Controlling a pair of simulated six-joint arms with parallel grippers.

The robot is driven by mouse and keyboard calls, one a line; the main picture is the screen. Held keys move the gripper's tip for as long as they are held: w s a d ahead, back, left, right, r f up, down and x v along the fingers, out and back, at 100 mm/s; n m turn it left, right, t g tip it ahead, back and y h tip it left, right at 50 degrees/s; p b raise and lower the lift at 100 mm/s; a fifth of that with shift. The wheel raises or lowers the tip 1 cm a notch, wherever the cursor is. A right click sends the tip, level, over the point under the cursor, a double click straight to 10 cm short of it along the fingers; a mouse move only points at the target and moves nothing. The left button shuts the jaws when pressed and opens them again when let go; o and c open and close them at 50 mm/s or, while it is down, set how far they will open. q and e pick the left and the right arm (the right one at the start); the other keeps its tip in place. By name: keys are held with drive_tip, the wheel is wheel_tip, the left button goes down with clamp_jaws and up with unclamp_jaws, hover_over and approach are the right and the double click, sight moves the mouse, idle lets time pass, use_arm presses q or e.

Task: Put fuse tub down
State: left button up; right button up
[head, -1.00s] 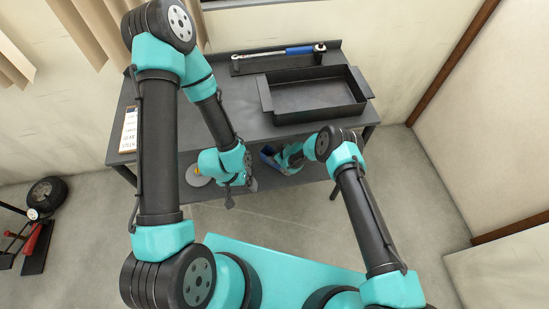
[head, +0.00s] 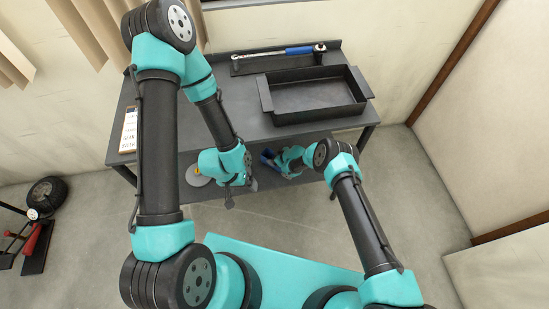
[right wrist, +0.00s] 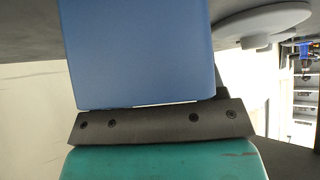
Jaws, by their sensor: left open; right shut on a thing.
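The fuse tub (head: 267,157) is blue and shows only partly at the front of the workbench, at its lower shelf level. In the right wrist view the blue tub (right wrist: 138,52) fills the upper middle, close against the dark gripper part. My right gripper (head: 277,165) is shut on the tub; its fingertips are mostly hidden. My left gripper (head: 230,202) is open and empty, hanging in front of the bench, to the left of the tub.
A dark open tray (head: 366,97) and a blue-handled torque wrench (head: 262,54) lie on the bench top. A pale round thing (head: 192,182) sits left of the left wrist; it also shows in the right wrist view (right wrist: 262,20). A clipboard (head: 129,130) lies at the bench's left edge.

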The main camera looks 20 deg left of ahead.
drive_tip(key=o, duration=1)
drive_tip(key=shift+v, duration=0.85)
drive_tip(key=v, duration=1)
drive_tip(key=shift+d+r, duration=0.1)
drive_tip(key=shift+r, duration=0.1)
drive_tip(key=s+d+r+m+h, duration=0.1)
drive_tip(key=s+d+r+m, duration=0.35)
drive_tip(key=d, duration=0.45)
drive_tip(key=s+d+r+m+h, duration=0.1)
drive_tip(key=s+d+r+m, duration=0.25)
drive_tip(key=s+d, duration=0.4)
drive_tip(key=s+d+r+m+h, duration=0.2)
drive_tip(key=s+d+r+m, duration=0.25)
drive_tip(key=d, duration=0.55)
drive_tip(key=s+d+r+m, duration=0.1)
drive_tip(key=s+d+r, duration=0.1)
drive_tip(key=s, duration=0.1)
drive_tip(key=s+d+r+m+g, duration=0.1)
drive_tip(key=s+d+r, duration=0.1)
drive_tip(key=s, duration=0.2)
drive_tip(key=s+d+r+m+g, duration=0.1)
drive_tip(key=s+d+r, duration=0.1)
drive_tip(key=s, duration=0.2)
drive_tip(key=shift+s+d+m+h, duration=0.2)
drive_tip(key=shift+m+h, duration=0.05)
drive_tip(key=shift+h, duration=0.15)
